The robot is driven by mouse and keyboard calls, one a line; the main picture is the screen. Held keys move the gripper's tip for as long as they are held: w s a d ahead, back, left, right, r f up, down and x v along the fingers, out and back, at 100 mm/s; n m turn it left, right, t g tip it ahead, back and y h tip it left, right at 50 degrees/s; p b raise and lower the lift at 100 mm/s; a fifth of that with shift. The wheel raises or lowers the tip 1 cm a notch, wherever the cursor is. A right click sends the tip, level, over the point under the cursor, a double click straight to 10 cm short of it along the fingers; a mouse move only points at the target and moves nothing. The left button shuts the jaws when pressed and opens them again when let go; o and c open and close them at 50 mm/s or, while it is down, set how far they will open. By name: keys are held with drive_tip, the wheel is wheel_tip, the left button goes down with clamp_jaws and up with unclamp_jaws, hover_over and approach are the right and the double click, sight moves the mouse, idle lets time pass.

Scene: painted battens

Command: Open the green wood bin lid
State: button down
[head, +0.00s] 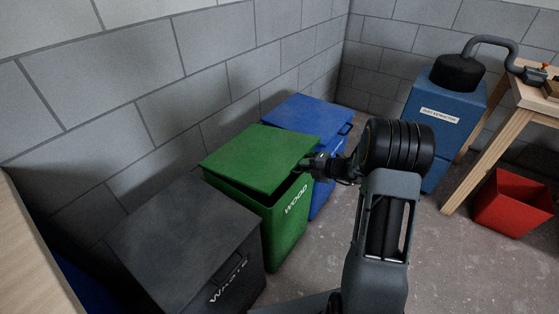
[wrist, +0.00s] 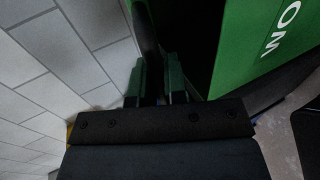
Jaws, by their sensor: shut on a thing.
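The green wood bin (head: 285,225) stands against the block wall, with white WOOD lettering on its front. Its green lid (head: 258,158) is tilted up a little at the front, and a dark gap shows between lid and bin. My gripper (head: 303,166) is at the lid's front edge, shut on the lid handle, which it mostly hides. In the wrist view my gripper (wrist: 157,85) has a dark bar between its fingers, beside the bin's green front (wrist: 255,45) and the dark opening.
A dark grey waste bin (head: 190,235) stands close on the left and a blue bin (head: 305,115) close behind; both lids are down. A blue dust extractor (head: 440,125), a workbench (head: 525,90) and a red bin (head: 512,205) stand right. Bare floor lies between.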

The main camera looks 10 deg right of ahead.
drive_tip(key=shift+r, duration=0.1)
wheel_tip(320, 180, up, 8)
drive_tip(key=w+a+g+h+p, duration=0.1)
drive_tip(key=p, duration=1)
drive_tip(key=shift+w+a+f, duration=0.2)
drive_tip(key=shift+w+a, duration=0.1)
drive_tip(key=shift+w, duration=0.1)
wheel_tip(320, 180, up, 7)
drive_tip(key=w+a+g+h+p, duration=0.1)
drive_tip(key=w+a+p, duration=0.1)
drive_tip(key=p, duration=0.9)
drive_tip(key=shift+w+a, duration=0.3)
drive_tip(key=shift+w, duration=0.1)
